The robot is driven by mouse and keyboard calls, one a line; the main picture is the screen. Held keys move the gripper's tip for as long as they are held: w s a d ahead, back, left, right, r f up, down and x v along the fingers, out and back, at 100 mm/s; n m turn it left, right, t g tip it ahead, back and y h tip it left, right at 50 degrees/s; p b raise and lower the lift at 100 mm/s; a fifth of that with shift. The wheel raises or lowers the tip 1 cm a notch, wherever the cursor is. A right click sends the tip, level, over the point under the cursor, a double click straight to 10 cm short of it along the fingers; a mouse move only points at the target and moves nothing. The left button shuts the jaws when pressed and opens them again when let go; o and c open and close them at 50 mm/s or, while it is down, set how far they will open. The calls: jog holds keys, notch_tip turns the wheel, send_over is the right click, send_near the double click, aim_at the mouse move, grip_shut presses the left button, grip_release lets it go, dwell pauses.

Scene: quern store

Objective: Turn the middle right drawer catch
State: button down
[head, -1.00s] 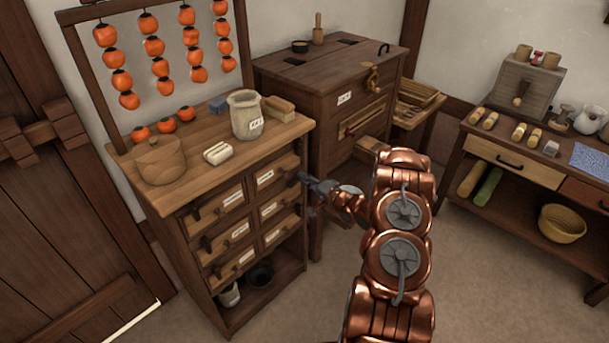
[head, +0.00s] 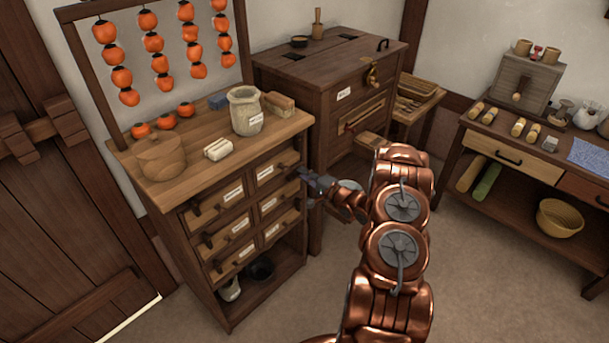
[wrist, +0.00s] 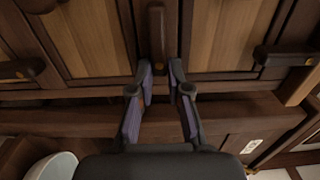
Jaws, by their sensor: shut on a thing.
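The wooden drawer cabinet (head: 285,237) stands left of my arm in the head view, with small labelled drawers in two columns above an open shelf. My gripper (head: 304,174) is at its right front edge, by the right column. In the wrist view, my gripper (wrist: 161,76) is shut on a dark brown drawer catch (wrist: 157,32). The catch stands upright there, its lower end at the fingertips. Another dark catch (wrist: 285,55) lies level at the right. My fingers hide part of the held catch, and the head view does not clearly show its row.
A dark chest (head: 330,85) stands close behind my gripper. A jar (head: 246,112), a lidded wooden tub (head: 162,160) and other small things sit on the cabinet top. A side table (head: 480,208) stands at the right. The floor between is clear.

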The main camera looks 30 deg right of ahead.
jog(key=c, duration=1.1)
grip_release()
jog(key=v, duration=1.2)
jog(key=shift+r, duration=0.1)
